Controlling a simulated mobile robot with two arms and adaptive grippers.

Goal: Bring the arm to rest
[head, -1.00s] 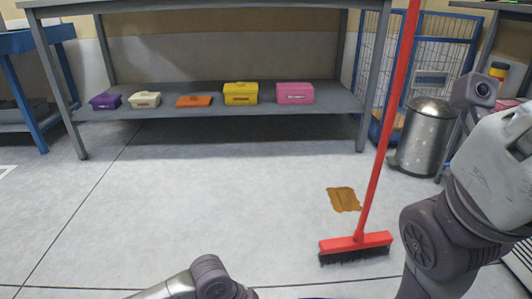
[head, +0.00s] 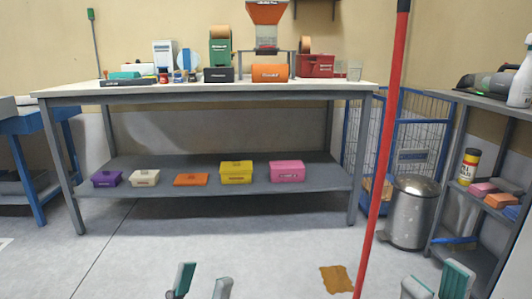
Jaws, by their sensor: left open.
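My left gripper (head: 203,283) shows at the bottom edge of the head view, left of centre. Its two fingertips stand apart with nothing between them. My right gripper (head: 437,284) shows at the bottom edge on the right. Its two teal-faced fingertips are apart and no object shows between them. Only the finger ends of both grippers are in view; the arms behind them are cut off by the picture's lower edge.
A red broom handle (head: 378,165) stands tilted left of my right gripper. A brown patch (head: 336,279) lies on the floor. Ahead is a grey rack (head: 215,97) with several coloured boxes on its lower shelf. A metal bin (head: 410,210) and side shelf (head: 449,165) stand right.

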